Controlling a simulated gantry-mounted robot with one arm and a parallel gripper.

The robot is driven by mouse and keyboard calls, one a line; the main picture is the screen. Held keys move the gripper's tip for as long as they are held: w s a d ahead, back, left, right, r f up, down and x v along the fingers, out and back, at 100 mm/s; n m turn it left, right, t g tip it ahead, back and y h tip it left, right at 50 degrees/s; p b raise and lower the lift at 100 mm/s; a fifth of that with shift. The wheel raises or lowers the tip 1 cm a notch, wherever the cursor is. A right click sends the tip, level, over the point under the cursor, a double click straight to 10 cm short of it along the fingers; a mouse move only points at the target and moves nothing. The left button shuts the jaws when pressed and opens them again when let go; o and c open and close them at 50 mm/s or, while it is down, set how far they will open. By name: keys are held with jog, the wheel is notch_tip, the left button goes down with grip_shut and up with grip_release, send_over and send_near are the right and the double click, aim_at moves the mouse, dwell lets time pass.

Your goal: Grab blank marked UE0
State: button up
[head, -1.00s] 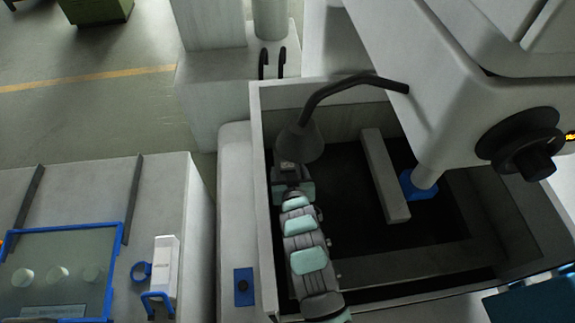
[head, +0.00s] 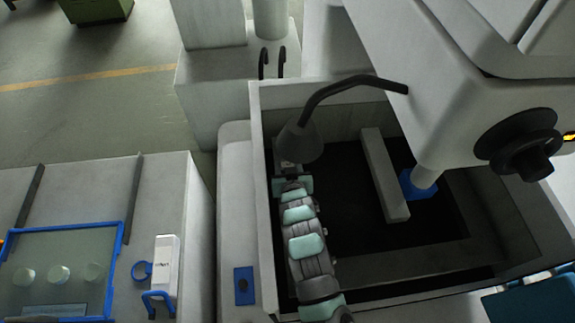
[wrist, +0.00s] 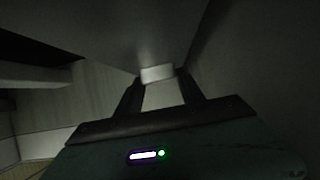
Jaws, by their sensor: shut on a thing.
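My gripper (wrist: 158,82) shows in the wrist view with its two dark fingers closing in on a small pale block (wrist: 157,73). It is shut on this block, which sits between the fingertips. I cannot read any mark on it, so I cannot tell whether it is the blank UE0. In the head view my arm reaches into the left side of the machine's tank, and its far end is down beneath the grey lamp head, where the gripper and block are mostly hidden.
The tank's pale rim (head: 258,150) surrounds my arm closely on the left. A lamp (head: 300,140) on a bent neck hangs over my arm's end. A light bar (head: 385,175) and a blue nozzle piece (head: 418,186) stand to the right. A blue-framed panel (head: 118,262) lies far left.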

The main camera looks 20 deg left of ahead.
grip_shut()
dwell(0.5)
